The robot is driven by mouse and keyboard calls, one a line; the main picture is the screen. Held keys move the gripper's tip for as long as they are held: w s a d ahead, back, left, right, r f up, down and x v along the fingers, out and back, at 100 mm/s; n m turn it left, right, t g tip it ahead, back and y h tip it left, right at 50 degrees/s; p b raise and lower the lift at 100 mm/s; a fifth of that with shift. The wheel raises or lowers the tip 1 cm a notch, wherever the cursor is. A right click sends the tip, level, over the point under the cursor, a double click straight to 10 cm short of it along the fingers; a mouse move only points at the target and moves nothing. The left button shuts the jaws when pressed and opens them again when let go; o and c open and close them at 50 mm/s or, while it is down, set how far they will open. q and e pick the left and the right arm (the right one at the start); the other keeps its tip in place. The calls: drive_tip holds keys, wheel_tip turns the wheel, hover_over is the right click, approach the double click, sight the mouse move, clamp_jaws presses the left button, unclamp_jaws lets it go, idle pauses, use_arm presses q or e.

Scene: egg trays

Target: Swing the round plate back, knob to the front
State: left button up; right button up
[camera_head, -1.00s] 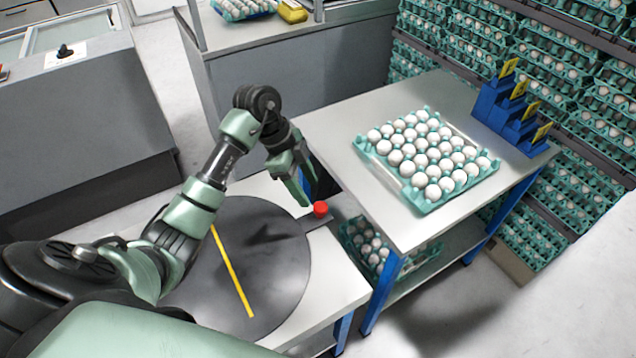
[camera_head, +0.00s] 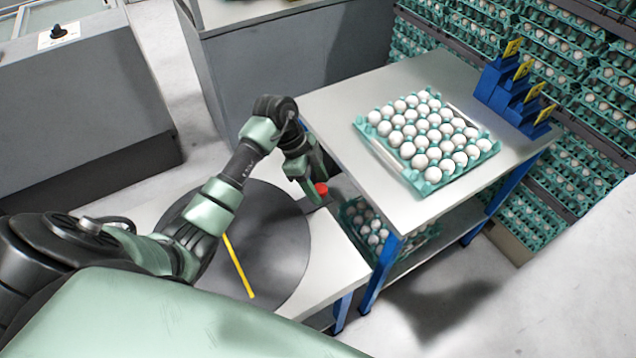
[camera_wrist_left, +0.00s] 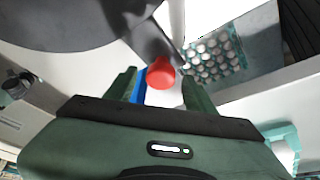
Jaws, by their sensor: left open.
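The round plate (camera_head: 275,240) is dark grey with a yellow stripe (camera_head: 238,265) and lies flat on a white table. A short arm sticks out from its right edge toward the other table and bears the red knob (camera_head: 321,189). My left gripper (camera_head: 313,192) is at the knob, its fingers pointing down. In the left wrist view the red knob (camera_wrist_left: 160,73) shows between the two open green fingers (camera_wrist_left: 160,88), with the plate (camera_wrist_left: 70,22) at the upper left. I cannot tell whether a finger touches the knob. My right gripper is not in view.
A table (camera_head: 345,100) to the right holds a teal egg tray (camera_head: 432,187) full of white eggs and a blue stepped holder (camera_head: 505,95) with yellow cards. Its lower shelf (camera_head: 440,240) bears another egg tray. Stacked egg trays (camera_head: 590,130) line the back right.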

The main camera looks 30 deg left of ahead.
use_arm(q)
clamp_jaws()
drive_tip(key=shift+a, duration=0.1)
idle(1.2)
